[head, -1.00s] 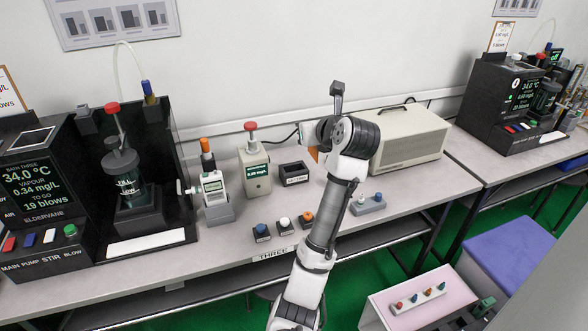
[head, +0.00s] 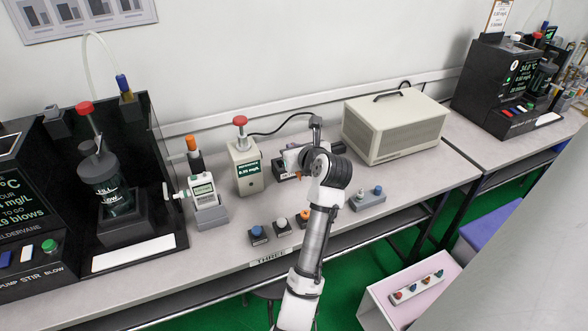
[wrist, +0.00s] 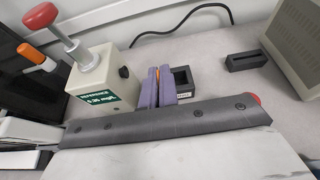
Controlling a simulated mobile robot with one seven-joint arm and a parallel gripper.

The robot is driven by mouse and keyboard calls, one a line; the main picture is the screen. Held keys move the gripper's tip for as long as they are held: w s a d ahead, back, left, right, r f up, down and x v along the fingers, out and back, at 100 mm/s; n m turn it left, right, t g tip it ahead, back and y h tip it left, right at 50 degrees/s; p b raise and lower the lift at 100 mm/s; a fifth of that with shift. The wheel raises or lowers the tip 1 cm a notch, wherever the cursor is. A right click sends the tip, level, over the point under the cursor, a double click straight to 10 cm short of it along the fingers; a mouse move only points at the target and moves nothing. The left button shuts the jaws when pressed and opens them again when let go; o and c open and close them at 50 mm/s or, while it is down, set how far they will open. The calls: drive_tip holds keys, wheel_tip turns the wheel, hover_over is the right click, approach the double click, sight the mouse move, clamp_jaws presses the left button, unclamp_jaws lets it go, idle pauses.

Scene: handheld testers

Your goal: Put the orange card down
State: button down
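My gripper (wrist: 160,88) shows its two purple fingers close together in the wrist view. A thin orange edge, the orange card (wrist: 157,73), shows between them, so the gripper is shut on it. Most of the card is hidden by the fingers. A small black open tray (wrist: 182,78) with a label is just right of the fingers in the wrist view. In the head view my gripper (head: 292,160) is low over the bench in front of that tray (head: 281,170), partly covering it. I cannot tell whether the card touches the tray or bench.
A cream reference tester (head: 246,172) with a red knob stands left of the tray. A handheld tester (head: 204,193) sits in a grey cradle farther left. A black slotted block (wrist: 245,60) and a large beige box (head: 394,125) are to the right. Several small coloured-top blocks line the bench front.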

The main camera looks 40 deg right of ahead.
wheel_tip(320, 180, down, 7)
drive_tip(key=shift+f, duration=0.2)
idle(0.4)
drive_tip(key=c, duration=1.7)
unclamp_jaws()
drive_tip(key=shift+f, duration=0.1)
